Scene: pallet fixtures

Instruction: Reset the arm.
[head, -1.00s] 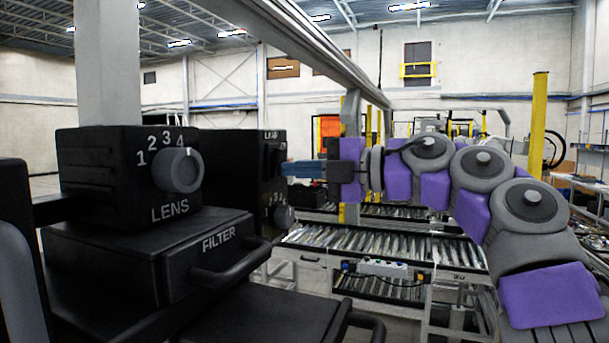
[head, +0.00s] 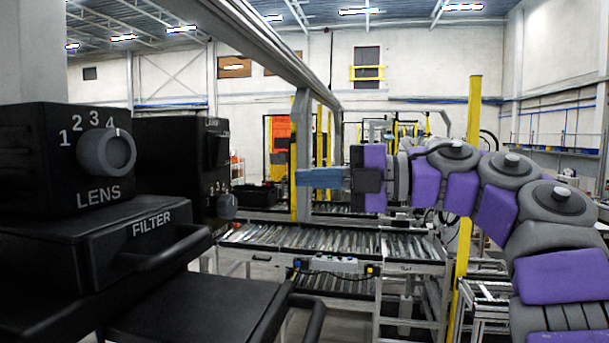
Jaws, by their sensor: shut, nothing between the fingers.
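My arm reaches in from the right edge of the head view, with grey joints and purple covers, and points left. My gripper (head: 302,178), with blue fingers, is shut and empty at the arm's left end. It is in mid-air, to the right of the black fixture boxes and apart from them in the picture. The box marked LENS (head: 60,160) has a grey knob (head: 107,152) with numbers around it. Below it is a black drawer marked FILTER (head: 150,225) with a bar handle.
A second black box with small knobs (head: 168,150) stands behind the LENS box. A roller conveyor (head: 320,240) runs across the middle behind my gripper. A yellow post (head: 474,110) stands behind my arm. Open air shows around my gripper.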

